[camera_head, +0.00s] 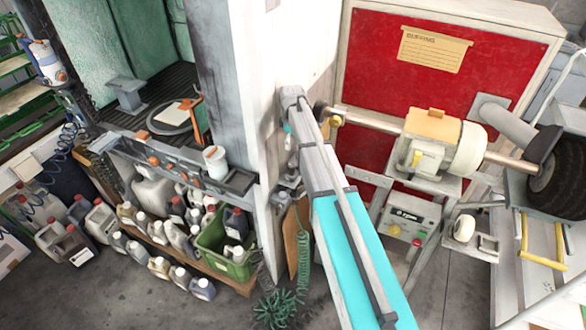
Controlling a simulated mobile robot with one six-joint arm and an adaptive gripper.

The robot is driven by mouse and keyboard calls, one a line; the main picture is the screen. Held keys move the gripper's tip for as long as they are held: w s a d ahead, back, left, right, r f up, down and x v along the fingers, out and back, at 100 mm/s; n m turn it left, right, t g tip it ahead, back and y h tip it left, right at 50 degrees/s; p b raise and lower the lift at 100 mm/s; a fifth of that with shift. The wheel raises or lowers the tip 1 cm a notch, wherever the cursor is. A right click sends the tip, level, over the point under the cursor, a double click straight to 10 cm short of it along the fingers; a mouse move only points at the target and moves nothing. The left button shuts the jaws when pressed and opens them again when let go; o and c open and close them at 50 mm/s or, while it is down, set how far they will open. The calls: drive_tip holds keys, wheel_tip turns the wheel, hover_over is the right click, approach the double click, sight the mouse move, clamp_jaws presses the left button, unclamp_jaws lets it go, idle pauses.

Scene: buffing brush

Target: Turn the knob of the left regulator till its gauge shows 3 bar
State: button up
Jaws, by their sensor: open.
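Small grey fittings (288,182) sit low on the pale wall end, left of a long teal and grey beam (355,255). A green coiled hose (303,250) hangs below them. They may be the regulators, but they are too small to tell. I cannot make out a knob or a gauge needle, so no pressure reads. The beam crosses the middle of the view and hides part of what lies behind it. My gripper is not visible in the head view.
A buffing machine with a motor (432,150) stands at right before a red panel (370,65). Its control box (405,220) is below. Several jugs (150,190) and a green crate (222,262) crowd the left. Bare floor (110,300) shows at lower left.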

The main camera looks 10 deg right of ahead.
sight(292, 165)
drive_tip(key=shift+f, duration=0.15)
wheel_tip(292, 165, down, 14)
drive_tip(key=b, duration=1.3)
drive_tip(key=shift+r+b, duration=0.25)
drive_tip(key=shift+b, duration=0.1)
drive_tip(key=c, duration=1.1)
drive_tip(key=shift+d, duration=0.15)
clamp_jaws()
drive_tip(key=shift+m, duration=0.3)
